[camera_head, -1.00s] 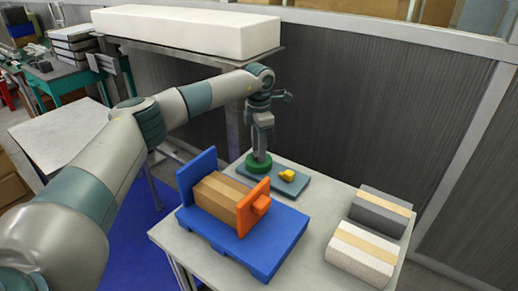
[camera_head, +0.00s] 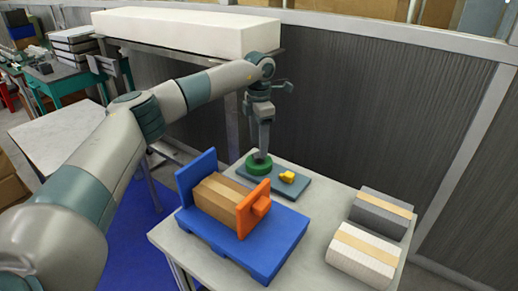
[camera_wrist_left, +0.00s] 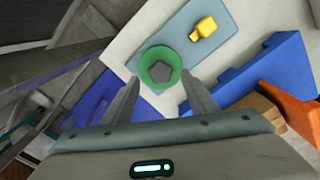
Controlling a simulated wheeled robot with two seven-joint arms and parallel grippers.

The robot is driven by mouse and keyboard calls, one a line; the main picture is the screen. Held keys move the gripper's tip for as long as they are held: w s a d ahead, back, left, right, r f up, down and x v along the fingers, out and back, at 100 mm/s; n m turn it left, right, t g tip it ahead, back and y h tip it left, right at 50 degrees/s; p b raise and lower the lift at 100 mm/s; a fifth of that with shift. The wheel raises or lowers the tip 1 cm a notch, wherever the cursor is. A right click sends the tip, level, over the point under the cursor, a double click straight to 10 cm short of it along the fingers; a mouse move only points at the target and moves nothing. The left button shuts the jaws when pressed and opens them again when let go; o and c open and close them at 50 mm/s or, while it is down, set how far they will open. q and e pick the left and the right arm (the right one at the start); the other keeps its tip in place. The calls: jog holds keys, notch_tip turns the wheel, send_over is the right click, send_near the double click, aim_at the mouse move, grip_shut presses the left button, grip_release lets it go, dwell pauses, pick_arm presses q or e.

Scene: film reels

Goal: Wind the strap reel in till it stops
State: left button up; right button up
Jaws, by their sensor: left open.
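The strap reel appears to be the round green piece (camera_head: 250,166) on a blue-grey plate (camera_head: 300,187) at the table's far left corner. In the left wrist view its green rim (camera_wrist_left: 147,55) surrounds a dark faceted centre (camera_wrist_left: 160,72). A small yellow piece (camera_head: 287,176) sits on the same plate; it also shows in the left wrist view (camera_wrist_left: 204,28). My left gripper (camera_head: 263,148) points down over the reel, its fingers open. In the left wrist view the fingertips lie either side of the reel's near edge; contact cannot be told. No strap is clearly visible.
A blue pallet-like base (camera_head: 240,254) with a brown block (camera_head: 219,200) between blue and orange end plates stands in front. Dark (camera_head: 372,216) and white (camera_head: 352,264) strapped bundles lie at the right. A long white block (camera_head: 190,32) rests on a rack behind my arm.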

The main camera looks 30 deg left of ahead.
pick_arm(q)
notch_tip(320, 180, up, 14)
jog(key=b, duration=0.1)
pick_arm(e)
jog(key=shift+s+d+f+g, duration=0.2)
jog(key=shift+s+d+g, duration=0.1)
jog(key=shift+s+d, duration=0.2)
jog(key=shift+s+d+f+g, duration=0.15)
jog(key=shift+s+d+g, duration=0.15)
jog(key=shift+s+d, duration=0.15)
jog(key=shift+a, duration=0.1)
pick_arm(q)
jog(key=shift+r, duration=0.15)
